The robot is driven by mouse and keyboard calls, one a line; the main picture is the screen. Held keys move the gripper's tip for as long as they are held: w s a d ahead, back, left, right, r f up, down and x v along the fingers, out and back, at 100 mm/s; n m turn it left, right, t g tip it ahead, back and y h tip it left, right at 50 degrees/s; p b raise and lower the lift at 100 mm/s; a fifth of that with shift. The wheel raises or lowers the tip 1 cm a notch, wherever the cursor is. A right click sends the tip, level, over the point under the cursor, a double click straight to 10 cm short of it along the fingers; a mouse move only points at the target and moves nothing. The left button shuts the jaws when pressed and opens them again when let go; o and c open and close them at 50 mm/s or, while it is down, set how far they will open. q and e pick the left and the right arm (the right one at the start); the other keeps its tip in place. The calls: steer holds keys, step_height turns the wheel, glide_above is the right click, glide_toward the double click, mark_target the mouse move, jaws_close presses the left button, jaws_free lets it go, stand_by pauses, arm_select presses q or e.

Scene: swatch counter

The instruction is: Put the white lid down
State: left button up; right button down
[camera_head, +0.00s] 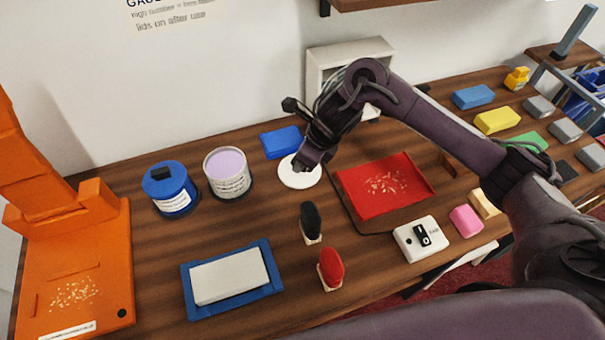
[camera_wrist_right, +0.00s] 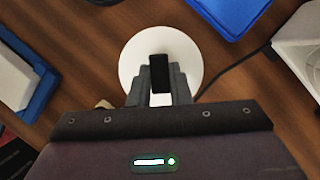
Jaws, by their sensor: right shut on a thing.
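The white lid (camera_head: 298,180) is a round flat disc in the middle of the counter, just right of the open can. My right gripper (camera_head: 307,162) is over it. In the right wrist view the lid (camera_wrist_right: 136,52) lies flat under the fingers, and my right gripper (camera_wrist_right: 159,88) is shut on its black knob (camera_wrist_right: 159,68). I cannot tell whether the lid touches the wood or hangs slightly above it. The open can (camera_head: 228,174) holds lilac paint and has no lid on it. My left gripper is not in view.
A blue-lidded can (camera_head: 171,190) stands left of the open can. A blue block (camera_head: 281,142) lies close behind the lid, and a red tray (camera_head: 386,184) is to its right. Black (camera_head: 310,222) and red (camera_head: 331,268) upright pieces stand in front. Bare wood lies left-front of the lid.

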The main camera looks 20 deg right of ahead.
mark_target(303, 172)
steer(key=shift+f, duration=2.6)
steer(key=shift+f, duration=0.15)
steer(key=c, duration=1.3)
jaws_free()
steer(key=shift+c, duration=0.2)
